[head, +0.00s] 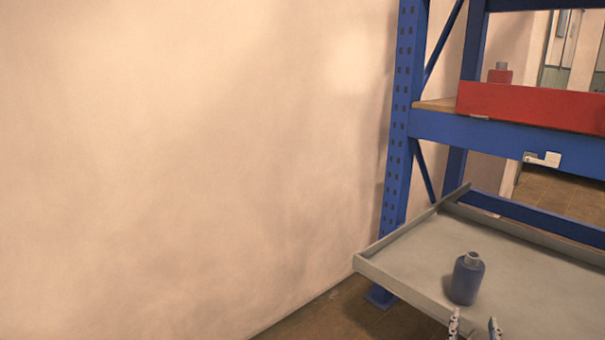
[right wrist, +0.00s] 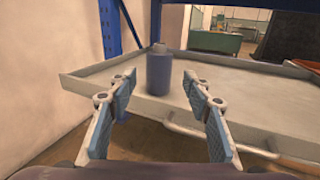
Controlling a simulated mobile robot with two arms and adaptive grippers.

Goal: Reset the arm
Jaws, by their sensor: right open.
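My right gripper (head: 474,326) shows at the bottom right of the head view, just in front of a blue bottle. In the right wrist view its two fingers (right wrist: 158,108) are spread apart with nothing between them. The blue bottle (head: 467,280) stands upright on a grey tray (head: 400,283) near its front edge. In the right wrist view the bottle (right wrist: 159,72) stands beyond the fingertips, between them in the picture and apart from them. My left gripper is not in view.
A blue shelf rack (head: 402,120) stands at the right. Its upper shelf carries a red bin (head: 530,106), with a red bottle (head: 500,74) behind it. A bare wall (head: 190,170) fills the left. A handle bar (right wrist: 220,139) runs along the tray's front.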

